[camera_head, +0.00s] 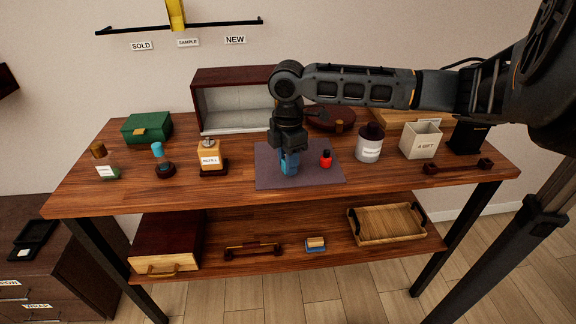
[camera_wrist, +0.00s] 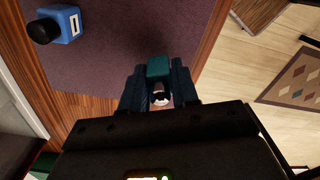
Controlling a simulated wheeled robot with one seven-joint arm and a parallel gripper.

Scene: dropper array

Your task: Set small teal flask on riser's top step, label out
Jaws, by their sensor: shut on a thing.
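My gripper (camera_wrist: 158,88) is shut on a small teal flask (camera_wrist: 158,68), which shows between the dark blue fingers in the wrist view. A white round part shows at its near end; its label does not show. In the head view my gripper (camera_head: 289,152) is over the purple mat (camera_head: 262,178), and the teal flask cannot be told apart there. A stepped riser is not clearly seen; a black block (camera_head: 468,138) stands at the table's right end, its shape unclear.
A white canister (camera_head: 368,150), cream box (camera_head: 420,142) and dark-handled bar (camera_head: 458,168) stand farther right. An open cabinet (camera_head: 235,78) is behind.

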